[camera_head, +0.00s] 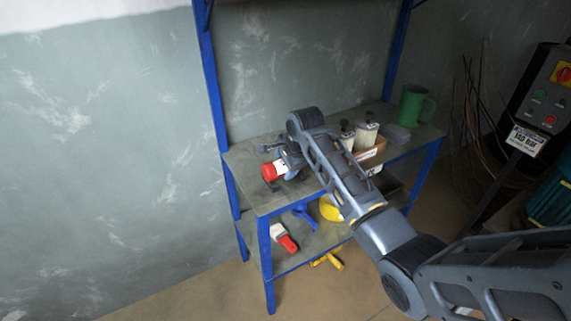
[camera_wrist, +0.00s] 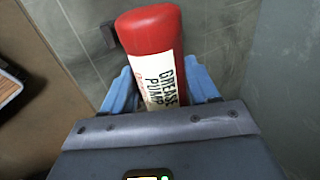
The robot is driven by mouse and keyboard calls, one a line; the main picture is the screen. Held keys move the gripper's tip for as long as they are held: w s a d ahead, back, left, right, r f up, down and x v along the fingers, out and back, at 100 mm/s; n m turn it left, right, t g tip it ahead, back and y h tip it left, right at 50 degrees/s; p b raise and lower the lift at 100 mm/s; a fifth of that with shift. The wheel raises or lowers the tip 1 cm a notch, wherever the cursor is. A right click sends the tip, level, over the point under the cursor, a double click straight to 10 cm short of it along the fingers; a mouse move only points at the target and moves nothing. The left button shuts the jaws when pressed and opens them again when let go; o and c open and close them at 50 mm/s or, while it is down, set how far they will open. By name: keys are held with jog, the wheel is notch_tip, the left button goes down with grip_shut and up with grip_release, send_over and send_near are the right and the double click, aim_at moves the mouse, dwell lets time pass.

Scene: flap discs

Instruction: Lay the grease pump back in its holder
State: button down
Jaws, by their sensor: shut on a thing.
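The grease pump (camera_wrist: 152,32) is a red cylinder with a white label reading GREASE PUMP. My gripper (camera_wrist: 162,88) is shut on it, with a blue finger on each side. In the head view the pump (camera_head: 270,172) shows red and white at the end of my arm, over the left part of the upper shelf. My gripper (camera_head: 288,163) is partly hidden there by my wrist. I cannot tell whether the pump touches the shelf. A small dark piece (camera_wrist: 109,35) shows beside the pump in the wrist view. I cannot make out the holder for certain.
The blue-framed rack has an upper shelf (camera_head: 240,160) and a lower shelf. A cardboard box (camera_head: 376,150) with white bottles, a grey block (camera_head: 397,133) and a green mug (camera_head: 414,105) stand right. A red-and-white item (camera_head: 285,238) and a yellow item (camera_head: 330,208) lie below.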

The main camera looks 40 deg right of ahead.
jog(key=shift+f, duration=0.5)
jog(key=shift+c, duration=1)
grip_release()
jog(key=shift+f, duration=0.1)
jog(key=v, duration=0.8)
